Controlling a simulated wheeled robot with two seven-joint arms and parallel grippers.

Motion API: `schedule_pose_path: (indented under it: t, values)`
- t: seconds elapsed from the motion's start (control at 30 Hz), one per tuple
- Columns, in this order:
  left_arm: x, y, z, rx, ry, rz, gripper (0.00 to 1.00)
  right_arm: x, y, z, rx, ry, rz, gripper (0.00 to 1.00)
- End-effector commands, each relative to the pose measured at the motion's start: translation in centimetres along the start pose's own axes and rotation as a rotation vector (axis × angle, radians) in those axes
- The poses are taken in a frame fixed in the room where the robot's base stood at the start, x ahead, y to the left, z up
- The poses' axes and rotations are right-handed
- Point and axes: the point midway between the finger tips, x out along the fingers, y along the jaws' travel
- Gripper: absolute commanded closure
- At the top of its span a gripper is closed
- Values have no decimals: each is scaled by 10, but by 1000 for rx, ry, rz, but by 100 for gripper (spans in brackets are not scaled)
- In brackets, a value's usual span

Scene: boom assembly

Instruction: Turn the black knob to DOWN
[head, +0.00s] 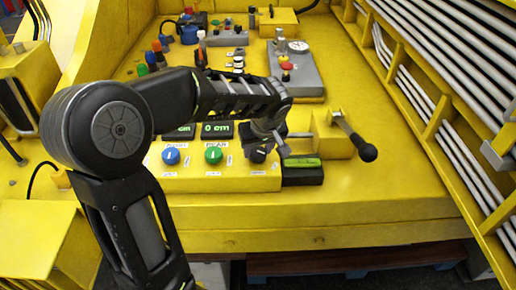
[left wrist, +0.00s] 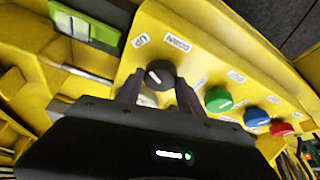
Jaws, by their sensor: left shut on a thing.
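The black knob (left wrist: 160,74) sits on the yellow control panel (head: 222,184), at the right end of its row of knobs in the head view. My left gripper (left wrist: 155,92) has one finger on each side of the knob and is shut on it. Its white mark shows, but I cannot tell exactly which label it points at. An UP label (left wrist: 140,41) and a DOWN label (left wrist: 176,43) lie beyond the knob in the left wrist view. In the head view my left gripper (head: 262,147) partly hides the knob. My right gripper is not in view.
Green (head: 213,155) and blue (head: 171,156) knobs sit left of the black knob; a red knob (left wrist: 281,130) shows in the wrist view. A black-and-green box (head: 302,172) and a lever with a black ball (head: 367,152) stand close on the right.

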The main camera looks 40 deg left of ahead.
Motion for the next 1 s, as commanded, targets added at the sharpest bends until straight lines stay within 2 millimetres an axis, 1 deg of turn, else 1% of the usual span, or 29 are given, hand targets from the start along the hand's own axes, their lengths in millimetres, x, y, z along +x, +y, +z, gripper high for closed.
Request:
schedule_pose_path:
  t: [0.23,0.47,0.8,1.0]
  values:
    - [0,0,0,12,1,6,96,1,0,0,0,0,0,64]
    - [1,-1,0,77,2,35,96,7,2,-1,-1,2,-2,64]
    - [1,-2,-1,299,3,128,96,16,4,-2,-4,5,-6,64]
    - [0,-4,-2,471,3,199,96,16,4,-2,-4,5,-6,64]
